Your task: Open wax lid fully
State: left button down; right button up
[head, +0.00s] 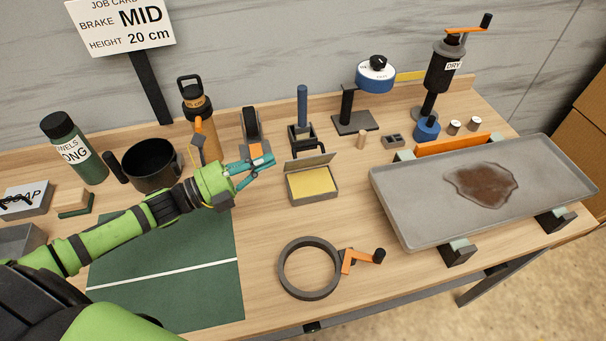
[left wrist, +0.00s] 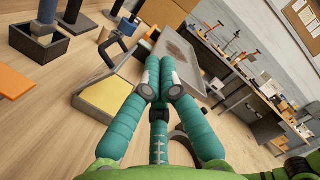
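The wax box (head: 312,187) is a grey tin with a yellow wax block in it, right of my left gripper. Its lid (head: 309,164) is raised along the back edge, and the wax shows uncovered. A black loop handle (head: 308,148) shows at the lid's far edge. My left gripper (head: 270,161) has its fingertips together, just left of the lid, with a small gap and nothing seen between them. The left wrist view shows the wax (left wrist: 104,95) ahead and left of the closed fingertips (left wrist: 158,80). My right gripper is not in view.
A block with a blue-handled tool (head: 302,122) stands behind the box. The large grey tray (head: 405,215) is to the right. A dark ring (head: 283,265) with an orange crank lies in front. A green mat (head: 200,300) is under my left arm.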

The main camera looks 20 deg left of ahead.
pick_arm(q)
notch_tip(320, 180, down, 10)
jog(key=b, duration=0.7)
jog(key=shift+r, duration=0.25)
jog(key=shift+f, duration=0.2)
jog(key=shift+d+r, duration=0.1)
jog(key=shift+d, duration=0.05)
jog(key=x, duration=0.3)
jog(key=shift+r, duration=0.25)
jog(key=p+x, duration=0.1)
jog(key=x, duration=0.4)
jog(key=shift+w, duration=0.1)
jog(key=shift+x, duration=0.85)
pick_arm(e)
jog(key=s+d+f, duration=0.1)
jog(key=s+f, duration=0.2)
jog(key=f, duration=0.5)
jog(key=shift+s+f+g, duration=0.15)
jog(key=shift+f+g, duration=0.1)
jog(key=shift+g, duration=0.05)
pick_arm(q)
jog(key=shift+f, duration=0.1)
jog(key=shift+p, duration=0.6)
jog(key=shift+w+n, duration=0.1)
jog(key=shift+n, duration=0.3)
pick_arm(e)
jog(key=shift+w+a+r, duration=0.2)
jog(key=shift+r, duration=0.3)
